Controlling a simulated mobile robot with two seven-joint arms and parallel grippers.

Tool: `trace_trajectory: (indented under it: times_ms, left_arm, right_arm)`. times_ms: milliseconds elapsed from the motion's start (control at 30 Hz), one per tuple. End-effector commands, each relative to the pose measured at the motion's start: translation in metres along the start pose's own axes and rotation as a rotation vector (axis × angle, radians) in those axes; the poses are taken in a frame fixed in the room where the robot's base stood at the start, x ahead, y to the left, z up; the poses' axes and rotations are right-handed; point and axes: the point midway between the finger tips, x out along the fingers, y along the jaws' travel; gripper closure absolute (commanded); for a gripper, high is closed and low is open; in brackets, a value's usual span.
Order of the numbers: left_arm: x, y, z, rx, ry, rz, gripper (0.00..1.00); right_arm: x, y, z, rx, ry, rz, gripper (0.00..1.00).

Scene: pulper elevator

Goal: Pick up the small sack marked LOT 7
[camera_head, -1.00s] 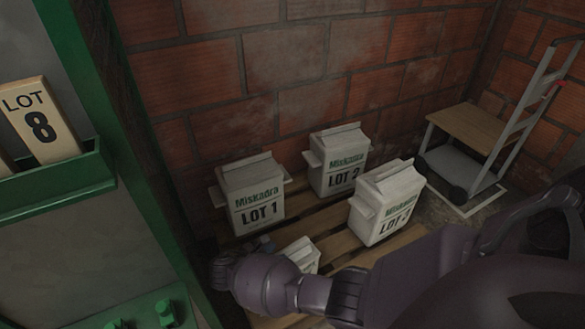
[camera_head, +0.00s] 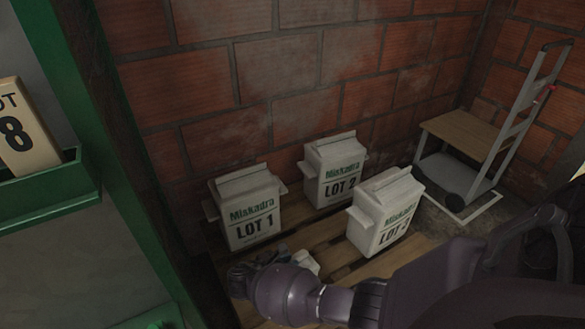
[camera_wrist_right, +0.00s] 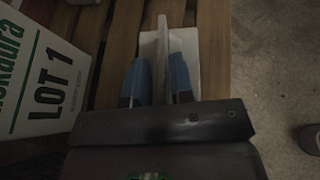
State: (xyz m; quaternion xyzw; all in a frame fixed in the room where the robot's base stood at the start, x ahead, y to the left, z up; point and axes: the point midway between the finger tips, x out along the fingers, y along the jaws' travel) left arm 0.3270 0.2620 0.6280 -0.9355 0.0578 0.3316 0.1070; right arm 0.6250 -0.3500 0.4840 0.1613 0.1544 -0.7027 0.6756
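A small white sack sits low among the pallet boards in front of the LOT 1 sack. In the head view only a pale corner of the small sack (camera_head: 304,262) shows beside my right gripper (camera_head: 260,262), which hides the rest. In the right wrist view the sack's upright top fin (camera_wrist_right: 162,45) stands between the blue fingertips of my right gripper (camera_wrist_right: 160,80). The fingers are apart, one on each side of the fin, with a narrow gap seemingly left. The sack's label is not visible. My left gripper is not in view.
Larger sacks LOT 1 (camera_head: 248,212), LOT 2 (camera_head: 333,172) and a third with a partly hidden number (camera_head: 385,212) stand on the wooden pallet (camera_head: 335,250). A hand truck (camera_head: 500,135) stands at the right. A green frame (camera_head: 130,170) borders the left, and a brick wall the back.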

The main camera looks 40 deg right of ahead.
Motion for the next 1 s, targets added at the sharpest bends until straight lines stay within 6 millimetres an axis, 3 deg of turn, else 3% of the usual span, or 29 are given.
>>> trace_trajectory:
  times_ms: [33, 133, 1000]
  left_arm:
    - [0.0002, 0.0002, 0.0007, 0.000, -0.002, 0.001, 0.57]
    - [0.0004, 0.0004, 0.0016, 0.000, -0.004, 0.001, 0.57]
    - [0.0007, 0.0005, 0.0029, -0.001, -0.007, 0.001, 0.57]
  right_arm:
    - [0.0000, -0.0002, -0.0003, 0.000, 0.000, 0.000, 0.86]
    - [0.0000, -0.0003, -0.0004, -0.001, 0.000, 0.000, 1.00]
    - [0.0000, -0.0003, -0.0008, -0.001, 0.000, 0.000, 1.00]
